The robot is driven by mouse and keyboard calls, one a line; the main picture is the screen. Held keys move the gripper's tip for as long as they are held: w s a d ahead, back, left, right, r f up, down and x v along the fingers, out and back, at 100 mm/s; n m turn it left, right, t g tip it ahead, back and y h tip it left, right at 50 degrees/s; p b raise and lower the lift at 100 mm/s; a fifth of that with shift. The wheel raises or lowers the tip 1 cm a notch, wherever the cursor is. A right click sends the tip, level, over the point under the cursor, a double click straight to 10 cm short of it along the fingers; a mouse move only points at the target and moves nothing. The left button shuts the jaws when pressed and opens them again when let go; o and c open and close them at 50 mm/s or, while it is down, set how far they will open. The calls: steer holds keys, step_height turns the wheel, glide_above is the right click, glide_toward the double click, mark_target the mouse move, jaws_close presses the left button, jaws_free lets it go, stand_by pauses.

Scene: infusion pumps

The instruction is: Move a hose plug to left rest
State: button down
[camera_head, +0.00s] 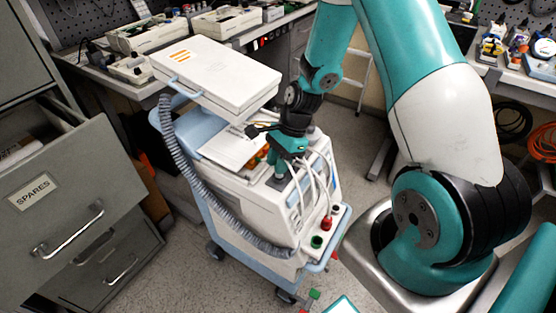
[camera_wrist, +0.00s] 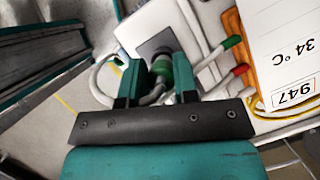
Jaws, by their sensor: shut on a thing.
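My gripper (camera_wrist: 157,74) is shut on a hose plug (camera_wrist: 160,66) with a green collar and a grey hose. The plug's far end is at a dark round part on a pale panel (camera_wrist: 150,35); I cannot tell whether it is seated there. In the head view my gripper (camera_head: 284,168) is at the top of the white cart (camera_head: 270,212), and the held plug is hidden. A green-tipped piece (camera_wrist: 232,42) and a red-tipped piece (camera_wrist: 239,71) are right of my gripper. On the cart's front ledge are a red plug (camera_head: 326,223) and a green one (camera_head: 316,241).
A white case (camera_head: 215,75) lies on the cart's raised shelf, close behind my gripper. A ribbed grey hose (camera_head: 190,170) hangs down the cart's left side. A cabinet with an open SPARES drawer (camera_head: 60,200) stands at left. Benches with tools line the back.

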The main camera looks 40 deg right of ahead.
steer(key=shift+f+b, duration=0.35)
steer(key=shift+f, duration=0.45)
steer(key=c, duration=0.8)
jaws_free()
steer(key=v, duration=1.7)
steer(key=shift+r+p, duration=0.15)
steer(key=shift+p, duration=0.3)
steer(key=shift+d, duration=0.1)
steer(key=s+a+r+n, duration=0.3)
steer(key=a+r+n, duration=0.1)
steer(key=a+n, duration=0.25)
steer(key=s+a+r+n, duration=0.3)
steer(key=a+r+n, duration=0.15)
steer(key=a, duration=0.25)
steer(key=s+a+r+n, duration=0.2)
steer(key=s+a+n, duration=0.2)
steer(key=s+n, duration=0.2)
steer(key=s+a+r+n+p, duration=0.1)
steer(key=s+a+r+n, duration=0.1)
steer(key=s+a+n, duration=0.3)
steer(key=s+n, duration=0.2)
steer(key=n, duration=0.1)
steer(key=shift+r, duration=0.25)
